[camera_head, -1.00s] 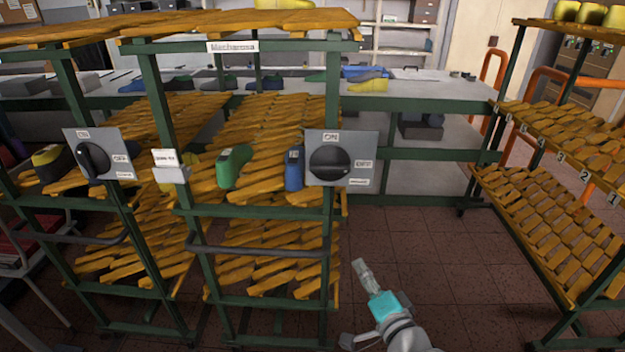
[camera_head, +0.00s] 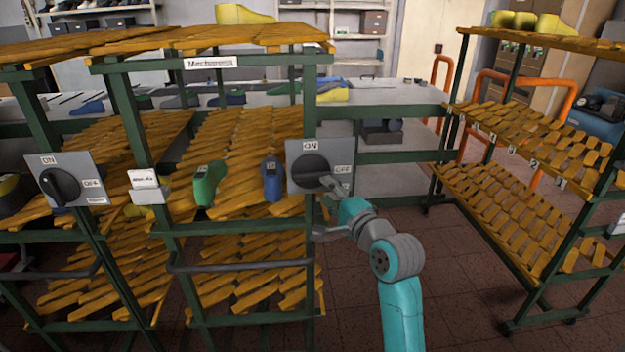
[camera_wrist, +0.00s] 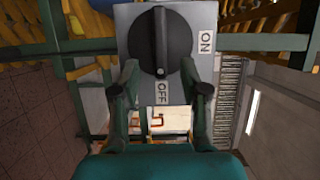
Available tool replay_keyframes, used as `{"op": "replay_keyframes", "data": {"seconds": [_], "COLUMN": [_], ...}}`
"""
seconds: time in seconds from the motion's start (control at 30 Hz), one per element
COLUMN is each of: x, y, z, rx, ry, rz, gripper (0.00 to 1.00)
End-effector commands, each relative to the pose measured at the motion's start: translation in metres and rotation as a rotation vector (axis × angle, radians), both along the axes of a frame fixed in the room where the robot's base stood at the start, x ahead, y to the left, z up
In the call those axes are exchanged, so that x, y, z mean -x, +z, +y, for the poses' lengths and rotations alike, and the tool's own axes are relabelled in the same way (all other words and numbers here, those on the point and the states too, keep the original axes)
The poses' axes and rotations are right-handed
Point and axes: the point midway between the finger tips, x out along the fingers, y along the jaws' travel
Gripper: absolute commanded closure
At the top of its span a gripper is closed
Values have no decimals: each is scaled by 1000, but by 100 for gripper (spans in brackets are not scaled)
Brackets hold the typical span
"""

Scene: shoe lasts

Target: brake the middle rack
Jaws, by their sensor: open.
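The middle rack (camera_head: 308,225) is a green frame with orange slatted shelves and a sign reading "Mechanosa" or similar. On its right post is a grey switch plate (camera_head: 345,153) marked ON at the top and OFF at the right. Its round black knob (camera_head: 308,172) also shows in the wrist view (camera_wrist: 160,45), with its ridge running from the plate's top edge towards the OFF label. My gripper (camera_head: 330,188) is at the knob's lower right in the head view. In the wrist view its open fingers (camera_wrist: 160,88) stand either side of the knob's lower part; contact cannot be told.
Another rack at the left carries a similar switch (camera_head: 65,187). A green shoe last (camera_head: 208,185) and a blue one (camera_head: 272,180) lie on the middle rack. A third rack (camera_head: 520,205) stands at the right, with bare floor between.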

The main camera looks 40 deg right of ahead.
Motion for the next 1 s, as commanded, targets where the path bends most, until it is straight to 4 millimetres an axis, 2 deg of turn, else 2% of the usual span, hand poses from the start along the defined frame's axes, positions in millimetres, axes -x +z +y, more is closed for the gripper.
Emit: {"op": "replay_keyframes", "data": {"seconds": [0.03,0.2,0.4,0.57,0.83,0.87,1.0], "x": [-11,-39,-62,-70,-71,-71,-71], "y": [0,0,0,0,0,0,0], "z": [-1,-7,-12,-14,-14,-14,-14], "rx": [0,0,0,0,0,0,1], "ry": [2,2,1,1,0,0,0], "rz": [1,0,0,1,1,1,1], "gripper": [55,55,55,55,55,60,95]}}
